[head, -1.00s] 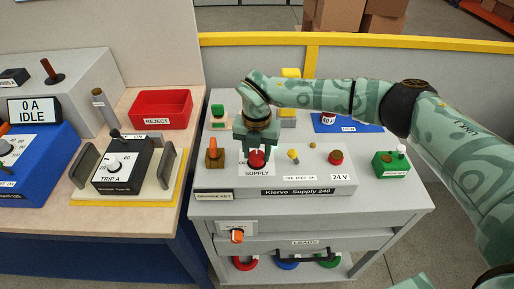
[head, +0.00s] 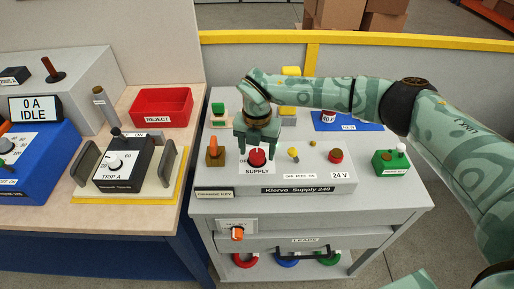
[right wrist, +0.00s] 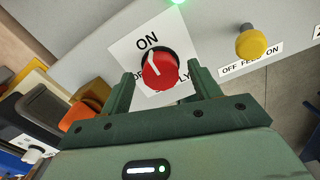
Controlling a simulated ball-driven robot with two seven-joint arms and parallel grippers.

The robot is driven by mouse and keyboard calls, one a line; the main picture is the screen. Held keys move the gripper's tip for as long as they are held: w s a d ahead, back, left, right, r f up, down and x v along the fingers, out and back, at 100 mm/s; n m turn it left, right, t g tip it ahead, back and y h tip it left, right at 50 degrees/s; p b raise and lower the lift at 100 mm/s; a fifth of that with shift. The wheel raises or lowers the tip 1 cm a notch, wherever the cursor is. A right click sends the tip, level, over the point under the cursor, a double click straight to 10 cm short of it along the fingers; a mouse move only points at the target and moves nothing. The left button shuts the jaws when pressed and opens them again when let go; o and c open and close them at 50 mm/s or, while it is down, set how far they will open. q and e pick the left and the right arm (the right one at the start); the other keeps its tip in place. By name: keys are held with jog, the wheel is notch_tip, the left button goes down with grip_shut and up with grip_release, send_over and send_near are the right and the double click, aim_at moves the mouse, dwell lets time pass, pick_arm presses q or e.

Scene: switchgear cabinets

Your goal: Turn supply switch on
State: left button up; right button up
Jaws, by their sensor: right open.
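The red supply switch (head: 257,158) is a round knob on the grey Klervo Supply 240 panel (head: 330,187), above the SUPPLY label. It also shows in the right wrist view (right wrist: 165,72), where its white mark points up and left, toward the ON print. The OFF print beside it is partly hidden. My right gripper (head: 257,147) is over the knob, open, its fingers on either side. In the right wrist view, gaps show between the knob and both fingers of the gripper (right wrist: 162,92). My left gripper is out of view.
An orange-handled switch (head: 214,150) stands left of the knob. A small yellow toggle (head: 293,154), a red button (head: 336,156) and a green box (head: 390,163) are to the right. A green light (right wrist: 178,1) glows at the wrist view's top edge.

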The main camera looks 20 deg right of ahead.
aim_at(257, 153)
notch_tip(257, 153, up, 16)
jog(key=p, duration=0.1)
jog(key=shift+r, duration=0.15)
dwell(0.4)
